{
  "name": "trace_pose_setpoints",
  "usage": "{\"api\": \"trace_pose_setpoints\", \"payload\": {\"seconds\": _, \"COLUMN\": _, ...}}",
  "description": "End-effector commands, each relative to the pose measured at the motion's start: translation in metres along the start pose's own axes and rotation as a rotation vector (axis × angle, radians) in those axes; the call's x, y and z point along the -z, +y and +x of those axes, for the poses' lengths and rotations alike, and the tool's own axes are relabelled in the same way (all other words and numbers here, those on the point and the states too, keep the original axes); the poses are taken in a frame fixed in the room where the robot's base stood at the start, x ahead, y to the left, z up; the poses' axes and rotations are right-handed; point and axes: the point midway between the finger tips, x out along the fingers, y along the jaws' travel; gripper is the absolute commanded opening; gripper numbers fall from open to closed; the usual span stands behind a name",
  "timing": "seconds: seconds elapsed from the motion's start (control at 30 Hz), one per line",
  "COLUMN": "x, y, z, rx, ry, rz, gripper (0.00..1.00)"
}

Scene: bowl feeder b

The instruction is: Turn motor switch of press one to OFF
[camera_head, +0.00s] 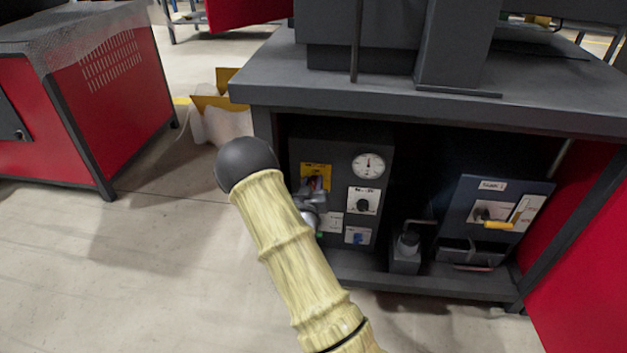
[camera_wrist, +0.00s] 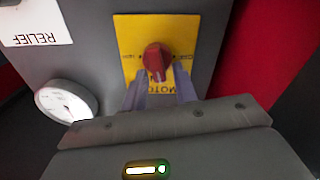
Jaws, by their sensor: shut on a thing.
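The motor switch is a red knob (camera_wrist: 156,56) on a yellow plate (camera_wrist: 130,30) lettered MOTOR, which appears upside down in the wrist view. The plate also shows in the head view (camera_head: 316,170) on the dark control box under the press table, partly hidden by my gripper. My gripper (camera_wrist: 159,78) has its two pale fingers on either side of the lower part of the knob and is shut on it. The knob's handle points down in the wrist view, slightly slanted. The small position marks beside it are too blurred to read. In the head view my gripper (camera_head: 314,193) is against the box front.
The box also carries a round gauge (camera_head: 368,166) and a black knob on a white plate (camera_head: 362,201). The table top (camera_head: 450,100) overhangs the box.

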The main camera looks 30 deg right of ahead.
Motion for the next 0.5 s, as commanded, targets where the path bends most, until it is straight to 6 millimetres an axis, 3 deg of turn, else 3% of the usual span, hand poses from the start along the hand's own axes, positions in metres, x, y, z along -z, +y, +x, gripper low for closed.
{"api": "trace_pose_setpoints", "payload": {"seconds": 0.5, "x": -0.001, "y": -0.0062, "z": -0.0015, "rx": 0.003, "ry": -0.007, "rz": -0.483, "gripper": 0.06}}
